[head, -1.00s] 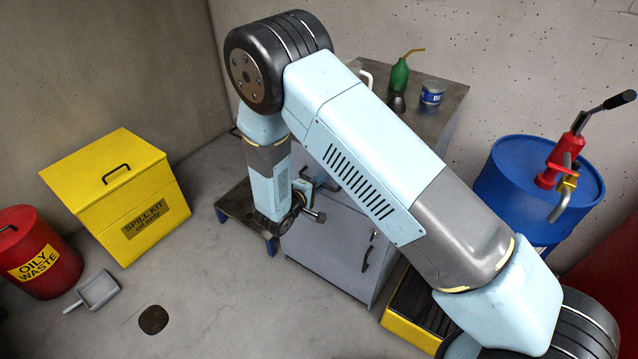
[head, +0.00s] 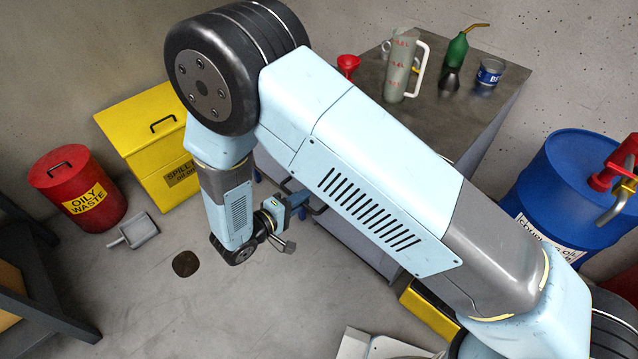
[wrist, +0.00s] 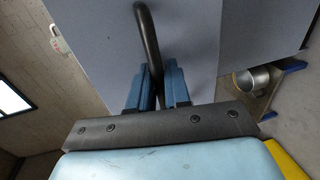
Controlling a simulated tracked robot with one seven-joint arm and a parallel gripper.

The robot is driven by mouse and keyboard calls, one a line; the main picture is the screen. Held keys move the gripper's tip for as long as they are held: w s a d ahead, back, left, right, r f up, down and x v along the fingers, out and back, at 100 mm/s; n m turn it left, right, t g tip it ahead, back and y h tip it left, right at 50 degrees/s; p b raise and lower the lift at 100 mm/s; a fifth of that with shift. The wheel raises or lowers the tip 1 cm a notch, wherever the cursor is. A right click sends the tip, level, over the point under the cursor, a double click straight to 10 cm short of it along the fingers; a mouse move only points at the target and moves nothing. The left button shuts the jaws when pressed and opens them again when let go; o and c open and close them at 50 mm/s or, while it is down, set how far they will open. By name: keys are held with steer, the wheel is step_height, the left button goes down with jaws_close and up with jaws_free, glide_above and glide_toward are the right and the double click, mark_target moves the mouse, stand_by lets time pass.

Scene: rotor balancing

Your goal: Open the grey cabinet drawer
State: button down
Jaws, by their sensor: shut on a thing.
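The grey cabinet (head: 352,248) stands under the dark worktop, largely hidden behind my arm in the head view. The drawer's plain blue-grey front (wrist: 195,40) fills the upper middle of the wrist view. Its dark bar handle (wrist: 148,38) runs down between my blue fingers. My gripper (wrist: 155,73) is shut on this handle; in the head view my gripper (head: 300,203) is at the cabinet front, beside the handle (head: 319,210). My arm hides the top of the drawer, so I cannot tell how far it stands out.
A jug (head: 402,68), red funnel (head: 348,65), green oil can (head: 456,52) and blue tin (head: 490,72) stand on the worktop (head: 450,115). A blue drum (head: 565,185) is right. A yellow spill-kit box (head: 140,125) and red bin (head: 85,190) are left.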

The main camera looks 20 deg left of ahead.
steer(key=shift+s+a+f, duration=0.1)
steer(key=shift+s+a, duration=0.1)
steer(key=shift+s, duration=0.4)
steer(key=shift+s+a, duration=0.25)
steer(key=shift+s, duration=0.4)
steer(key=shift+s+a+f, duration=0.1)
steer(key=shift+s+a, duration=0.1)
steer(key=shift+s, duration=0.4)
steer(key=c, duration=1.3)
jaws_free()
steer(key=shift+c, duration=0.2)
steer(key=shift+r, duration=0.1)
steer(key=shift+a, duration=0.1)
steer(key=v, duration=1.3)
steer(key=shift+s+a, duration=0.2)
steer(key=shift+s, duration=0.15)
